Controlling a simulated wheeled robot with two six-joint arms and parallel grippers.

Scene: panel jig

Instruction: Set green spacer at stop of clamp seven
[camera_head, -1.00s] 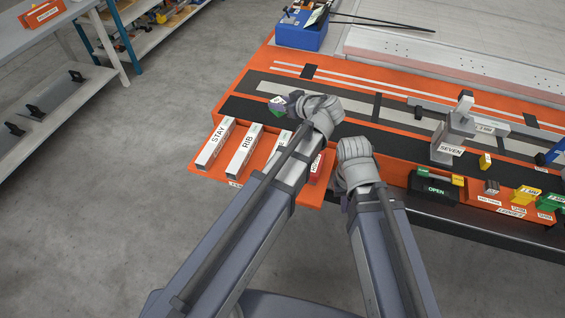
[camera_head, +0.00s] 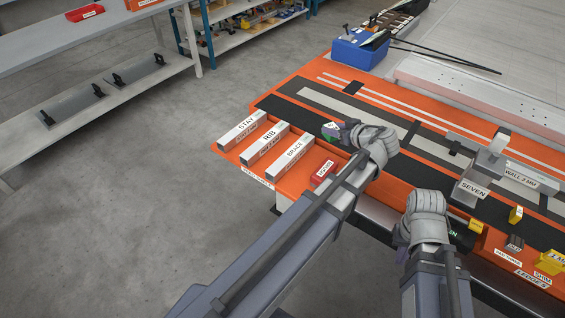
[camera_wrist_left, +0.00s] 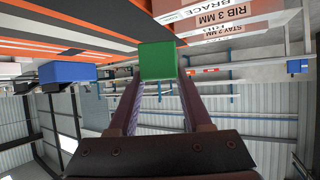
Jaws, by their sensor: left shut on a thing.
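The green spacer (camera_head: 330,131) is held in my left gripper (camera_head: 343,133), over the dark strip of the orange jig table. In the left wrist view the green spacer (camera_wrist_left: 158,60) sits between the two fingertips of the left gripper (camera_wrist_left: 157,78). Clamp seven (camera_head: 487,162) is a grey upright block with a SEVEN label, to the right of the left gripper and apart from it. Its stop cannot be made out. My right gripper (camera_head: 402,236) is mostly hidden by its own wrist at the table's front edge, so its fingers do not show clearly.
STAY, RIB and BRACE bars (camera_head: 268,140) and a red block (camera_head: 323,173) lie at the table's left end. A wall block (camera_head: 530,178) stands right of clamp seven. Yellow pieces (camera_head: 515,215) are at the front right.

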